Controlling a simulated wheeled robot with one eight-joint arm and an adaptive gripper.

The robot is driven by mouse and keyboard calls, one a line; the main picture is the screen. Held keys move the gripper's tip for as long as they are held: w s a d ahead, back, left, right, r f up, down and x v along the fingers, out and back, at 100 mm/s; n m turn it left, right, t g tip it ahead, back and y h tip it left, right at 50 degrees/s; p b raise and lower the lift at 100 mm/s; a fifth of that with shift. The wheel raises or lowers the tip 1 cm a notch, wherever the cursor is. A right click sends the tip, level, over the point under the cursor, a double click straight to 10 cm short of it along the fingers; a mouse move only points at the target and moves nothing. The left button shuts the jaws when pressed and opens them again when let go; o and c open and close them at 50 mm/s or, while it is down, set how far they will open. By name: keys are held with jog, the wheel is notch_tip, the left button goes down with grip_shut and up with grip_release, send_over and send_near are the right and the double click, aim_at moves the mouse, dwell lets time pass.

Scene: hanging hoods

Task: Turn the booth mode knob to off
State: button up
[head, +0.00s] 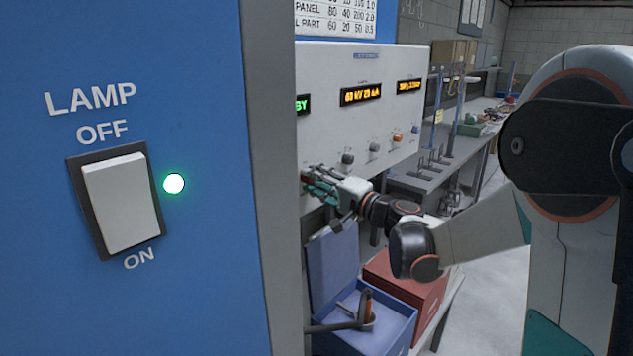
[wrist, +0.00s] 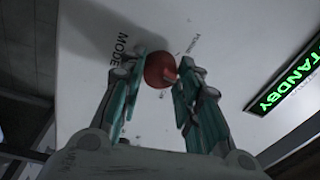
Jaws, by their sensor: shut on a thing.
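The red mode knob (wrist: 160,70) is on the pale control panel (wrist: 85,75), beside the printed word MODE in the wrist view. My gripper (wrist: 161,84) has its two teal fingers on either side of the knob and is shut on it. Part of the knob is hidden by the fingers. A green STANDBY display (wrist: 290,77) is lit at the right in the wrist view.
The blue cabinet (head: 190,300) with a lamp switch (head: 122,203) and a lit green light stands close at left. Grey knobs (head: 348,158) and an orange knob (head: 397,138) are farther right on the panel. Blue and red boxes (head: 415,285) stand below my arm.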

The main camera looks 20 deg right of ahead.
dwell(0.3)
jog(key=o, duration=1.1)
jog(key=shift+d, duration=0.1)
jog(key=v, duration=1.2)
jog(key=shift+d, duration=0.1)
